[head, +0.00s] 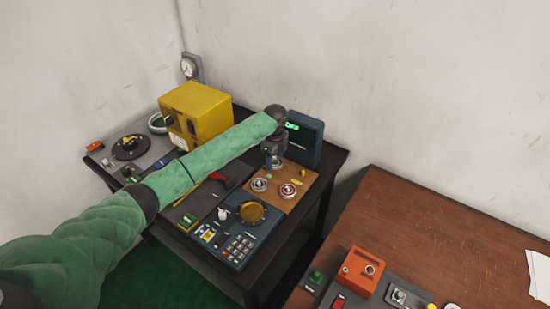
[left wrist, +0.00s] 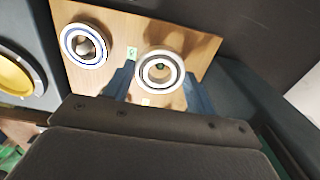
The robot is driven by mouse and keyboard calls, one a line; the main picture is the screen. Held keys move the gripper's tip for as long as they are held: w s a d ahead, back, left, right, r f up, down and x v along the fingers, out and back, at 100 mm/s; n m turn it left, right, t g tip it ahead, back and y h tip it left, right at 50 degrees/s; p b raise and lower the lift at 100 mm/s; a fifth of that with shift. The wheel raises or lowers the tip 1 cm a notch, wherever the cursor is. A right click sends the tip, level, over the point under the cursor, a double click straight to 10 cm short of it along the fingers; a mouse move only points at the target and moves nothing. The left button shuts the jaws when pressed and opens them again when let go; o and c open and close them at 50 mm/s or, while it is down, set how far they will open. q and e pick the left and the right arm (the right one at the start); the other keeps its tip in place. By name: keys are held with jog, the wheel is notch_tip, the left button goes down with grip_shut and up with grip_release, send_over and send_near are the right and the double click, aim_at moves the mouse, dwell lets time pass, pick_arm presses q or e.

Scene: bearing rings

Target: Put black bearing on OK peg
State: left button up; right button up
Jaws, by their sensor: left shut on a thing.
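My left gripper (head: 273,161) is over the back of a light wooden board (head: 295,203). In the left wrist view its blue fingers (left wrist: 160,75) are shut on a silver bearing with a dark ring (left wrist: 146,72), taken as the black bearing. A small greenish spot shows through its hole. I cannot tell whether it touches the board or a peg. A blue-ringed bearing (head: 259,185) lies on the board, also in the left wrist view (left wrist: 85,45). A reddish-ringed bearing (head: 288,190) sits to its right. No OK lettering is readable. My right gripper is not in view.
A dark display box (head: 305,140) stands right behind the gripper. A yellow box (head: 195,112) stands at the back left. A control panel with a yellow dial (head: 252,212) lies in front of the board. A brown table (head: 430,240) is at right.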

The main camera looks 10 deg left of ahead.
pick_arm(q)
jog(key=shift+f, duration=0.55)
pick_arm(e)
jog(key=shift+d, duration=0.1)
pick_arm(q)
jog(key=o, duration=1)
jog(key=shift+r, duration=0.8)
notch_tip(320, 180, up, 12)
jog(key=b, duration=0.4)
jog(key=shift+f+b, duration=0.2)
jog(key=shift+b, duration=0.2)
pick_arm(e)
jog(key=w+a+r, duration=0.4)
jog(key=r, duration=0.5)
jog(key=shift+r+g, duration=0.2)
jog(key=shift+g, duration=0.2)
pick_arm(q)
jog(key=shift+r, duration=0.1)
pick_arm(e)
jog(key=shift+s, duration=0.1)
